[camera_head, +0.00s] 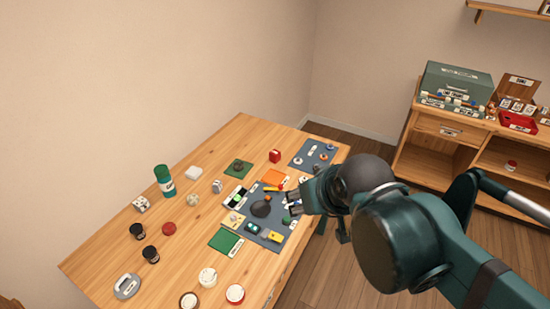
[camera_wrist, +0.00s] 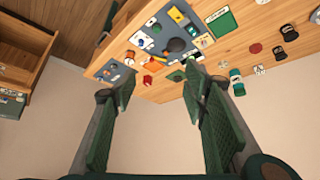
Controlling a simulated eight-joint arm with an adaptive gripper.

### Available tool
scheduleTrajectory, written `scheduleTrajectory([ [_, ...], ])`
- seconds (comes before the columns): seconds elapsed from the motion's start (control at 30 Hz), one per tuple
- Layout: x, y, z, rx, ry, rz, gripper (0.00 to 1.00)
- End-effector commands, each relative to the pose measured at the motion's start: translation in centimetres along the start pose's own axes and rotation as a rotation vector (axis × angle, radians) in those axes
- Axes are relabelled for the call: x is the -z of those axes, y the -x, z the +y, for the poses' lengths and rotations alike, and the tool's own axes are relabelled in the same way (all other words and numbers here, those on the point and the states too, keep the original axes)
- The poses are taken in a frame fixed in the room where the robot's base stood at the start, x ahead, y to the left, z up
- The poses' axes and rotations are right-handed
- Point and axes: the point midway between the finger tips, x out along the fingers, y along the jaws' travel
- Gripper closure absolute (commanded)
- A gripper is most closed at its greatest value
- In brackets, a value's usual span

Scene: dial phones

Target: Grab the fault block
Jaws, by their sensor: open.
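No readable label tells me which piece is the fault block. A small upright red block (camera_head: 275,156) with a pale mark stands near the table's far edge; it also shows in the wrist view (camera_wrist: 147,80), between the fingers' directions but beyond them. A small grey-white block (camera_head: 217,186) and a speckled white block (camera_head: 140,204) stand farther left. My gripper (camera_head: 296,203) is over the right part of the dark mat in the head view. In the wrist view my gripper (camera_wrist: 158,82) is open, with nothing between its fingers.
The dark mat (camera_head: 266,241) holds several small parts and a black round piece (camera_head: 261,208). A green bottle (camera_head: 164,180), black jars (camera_head: 150,254) and a red disc (camera_head: 169,228) stand on the left. A shelf unit (camera_head: 445,150) stands right. Bare wood shows between items.

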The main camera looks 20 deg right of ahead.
Motion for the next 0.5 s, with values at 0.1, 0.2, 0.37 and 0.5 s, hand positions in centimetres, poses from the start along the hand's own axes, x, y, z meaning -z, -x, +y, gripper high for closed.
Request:
scheduleTrajectory([
  [0.1,0.0,0.0,0.0,0.0,0.0,0.0,0.56],
  [0.2,0.0,0.0,0.0,0.0,0.0,0.0,0.56],
  [0.37,0.5,-0.1,0.0,-0.002,-0.007,-0.003,0.56],
  [0.5,1.5,-0.2,0.1,-0.006,-0.021,-0.011,0.56],
])
